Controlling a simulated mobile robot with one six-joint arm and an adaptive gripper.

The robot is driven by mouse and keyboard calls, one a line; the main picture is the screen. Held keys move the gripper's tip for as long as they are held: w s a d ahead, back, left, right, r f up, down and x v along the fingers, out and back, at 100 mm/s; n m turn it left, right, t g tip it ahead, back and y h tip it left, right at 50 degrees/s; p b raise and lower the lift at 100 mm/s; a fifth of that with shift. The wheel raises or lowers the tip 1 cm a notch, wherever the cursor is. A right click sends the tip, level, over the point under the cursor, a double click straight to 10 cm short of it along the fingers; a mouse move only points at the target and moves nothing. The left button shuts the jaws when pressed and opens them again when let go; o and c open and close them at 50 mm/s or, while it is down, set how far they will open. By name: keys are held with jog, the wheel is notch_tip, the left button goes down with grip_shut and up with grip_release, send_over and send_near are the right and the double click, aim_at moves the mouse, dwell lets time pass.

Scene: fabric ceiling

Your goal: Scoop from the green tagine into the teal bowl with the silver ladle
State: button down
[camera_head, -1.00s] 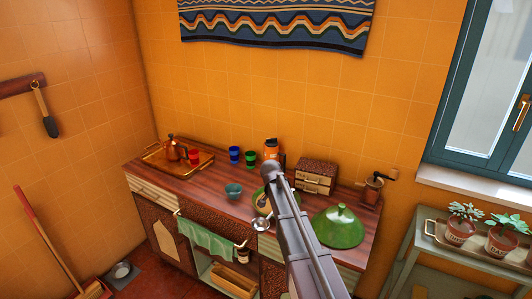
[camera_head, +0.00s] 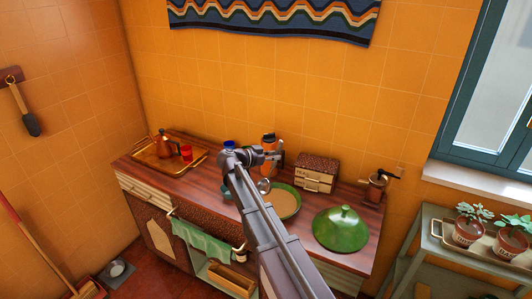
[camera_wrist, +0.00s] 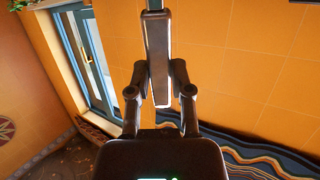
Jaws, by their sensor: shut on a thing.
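The green tagine base (camera_head: 285,212) stands on the counter with its lid off, and a tan content shows inside. Its green lid (camera_head: 341,230) lies on the counter to the right. The silver ladle's round bowl (camera_head: 264,186) shows just left of the tagine's rim in the head view; its height above the counter is hard to judge. In the wrist view my gripper (camera_wrist: 161,93) is shut on the ladle's dark handle (camera_wrist: 155,50). In the head view the gripper (camera_head: 246,157) is at the end of my arm.
A brass tray (camera_head: 148,162) with a copper kettle (camera_head: 164,146) and a red cup (camera_head: 187,152) is at the left. A blue cup (camera_head: 229,145), an orange-and-metal pot (camera_head: 269,145), a drawer box (camera_head: 316,172) and a grinder (camera_head: 377,185) stand along the back.

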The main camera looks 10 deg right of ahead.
jog(key=shift+r, duration=0.15)
jog(key=shift+a, duration=0.15)
jog(key=shift+w+a, duration=0.1)
jog(key=shift+a, duration=0.05)
jog(key=shift+f, duration=0.2)
notch_tip(320, 180, down, 10)
jog(key=b, duration=1)
jog(key=shift+f+b, duration=0.2)
jog(key=shift+b, duration=0.15)
jog(key=shift+r, duration=0.1)
dwell(0.4)
